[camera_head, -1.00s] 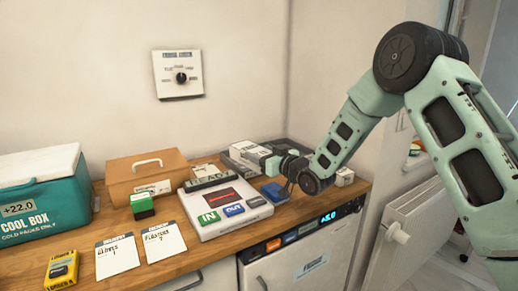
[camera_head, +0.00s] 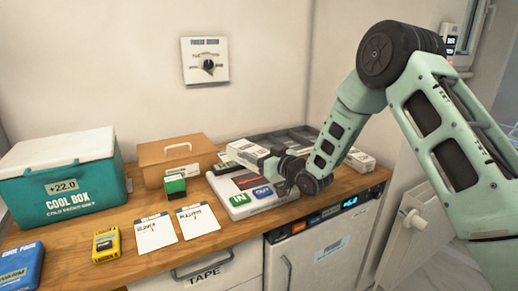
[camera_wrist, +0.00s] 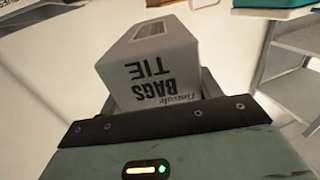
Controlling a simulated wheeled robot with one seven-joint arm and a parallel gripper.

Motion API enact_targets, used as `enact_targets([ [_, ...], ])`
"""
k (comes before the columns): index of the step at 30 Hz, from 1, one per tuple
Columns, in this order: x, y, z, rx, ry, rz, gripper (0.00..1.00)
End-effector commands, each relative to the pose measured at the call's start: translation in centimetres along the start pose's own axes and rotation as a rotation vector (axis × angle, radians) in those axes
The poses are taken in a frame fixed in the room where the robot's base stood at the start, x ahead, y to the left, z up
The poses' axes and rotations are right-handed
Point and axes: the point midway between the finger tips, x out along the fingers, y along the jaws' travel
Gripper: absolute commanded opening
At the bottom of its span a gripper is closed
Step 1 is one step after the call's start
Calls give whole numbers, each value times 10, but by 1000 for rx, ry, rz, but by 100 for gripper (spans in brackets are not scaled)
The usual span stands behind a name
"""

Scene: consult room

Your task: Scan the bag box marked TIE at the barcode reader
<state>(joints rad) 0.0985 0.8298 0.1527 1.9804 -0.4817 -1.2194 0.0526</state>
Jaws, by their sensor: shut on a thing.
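The bag box is white with "BAGS TIE" in black and a barcode label on another face; it fills the middle of the wrist view (camera_wrist: 160,72). In the head view the box (camera_head: 247,153) is held over the back of the barcode reader. My gripper (camera_head: 272,165) is shut on it, with the dark jaws at its near end. The barcode reader (camera_head: 231,208) is a white slab on the counter with a dark window with red, a green IN pad and a blue OUT pad. The box and gripper hide part of it.
Left of the reader are a green box (camera_head: 175,184), two cards (camera_head: 155,233), a yellow box (camera_head: 106,245), a tan case (camera_head: 153,170) and a teal cool box (camera_head: 70,195). A dark tray (camera_head: 300,135) and white boxes (camera_head: 361,159) lie behind and right.

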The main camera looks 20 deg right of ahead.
Motion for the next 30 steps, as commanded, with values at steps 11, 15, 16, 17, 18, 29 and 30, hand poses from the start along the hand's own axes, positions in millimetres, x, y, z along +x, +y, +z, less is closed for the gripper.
enact_targets([
  [11, 0, 0, 29, 0, 2, 0, 35],
  [15, 0, 0, 24, -1, 3, 0, 35],
  [16, 0, 0, 20, -1, 4, 0, 35],
  [17, 0, 0, 17, -1, 4, 0, 35],
  [18, 0, 0, 12, -1, 5, 0, 35],
  [29, 0, 0, -30, -1, 5, 0, 35],
  [30, 0, 0, -34, -1, 4, 0, 35],
])
